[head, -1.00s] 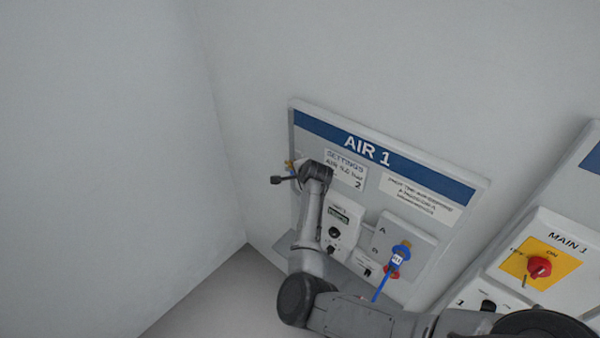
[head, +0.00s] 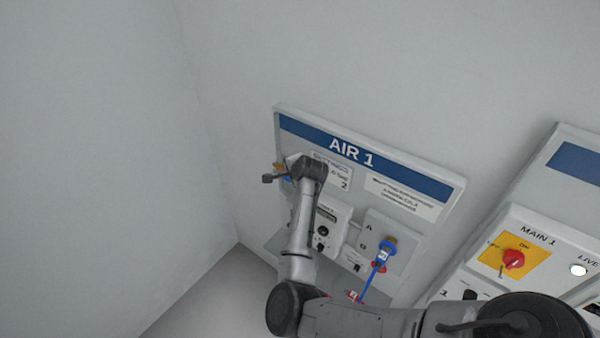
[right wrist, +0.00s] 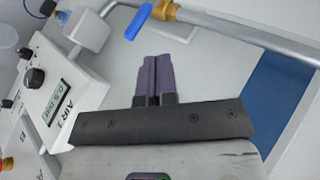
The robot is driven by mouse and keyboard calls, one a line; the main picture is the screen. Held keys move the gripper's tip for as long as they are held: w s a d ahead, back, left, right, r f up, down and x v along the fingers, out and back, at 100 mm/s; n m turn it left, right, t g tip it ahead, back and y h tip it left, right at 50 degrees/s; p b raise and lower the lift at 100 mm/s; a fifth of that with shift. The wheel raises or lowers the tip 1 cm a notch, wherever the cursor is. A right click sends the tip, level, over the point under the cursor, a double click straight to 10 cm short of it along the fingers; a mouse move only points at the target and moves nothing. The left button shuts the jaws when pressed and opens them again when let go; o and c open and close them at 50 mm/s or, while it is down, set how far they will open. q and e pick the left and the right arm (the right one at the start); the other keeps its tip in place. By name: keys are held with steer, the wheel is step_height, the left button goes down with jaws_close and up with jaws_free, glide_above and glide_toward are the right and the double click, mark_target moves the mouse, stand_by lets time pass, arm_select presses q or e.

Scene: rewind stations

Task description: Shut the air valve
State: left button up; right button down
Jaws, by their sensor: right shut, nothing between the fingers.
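The air valve is a brass body (right wrist: 166,11) with a blue lever (right wrist: 138,22), on a grey pipe at the top of the right wrist view. The lever slants down-left, at an angle to the pipe. My right gripper (right wrist: 153,66) has its purple fingers together and empty; in that view their tips lie just below the lever with a visible gap. In the head view the brass (head: 278,167) shows at the left edge of the AIR 1 panel (head: 428,186), partly behind my right wrist. My left gripper is in neither view.
A box with a display (right wrist: 57,98) and dark knob is left of my fingers in the wrist view. The MAIN 1 box (head: 540,233) with a red switch (head: 513,259) stands farther right.

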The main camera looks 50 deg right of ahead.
steer(key=shift+s+f+b+v, duration=0.1)
steer(key=shift+b+v, duration=0.05)
steer(key=shift+v, duration=0.8)
steer(key=shift+s+f+b+v, duration=0.1)
steer(key=shift+f+v, duration=0.05)
steer(key=shift+v, duration=0.8)
steer(key=shift+s+f+b+v, duration=0.1)
steer(key=shift+s+b+v, duration=0.05)
steer(key=shift+v, duration=0.8)
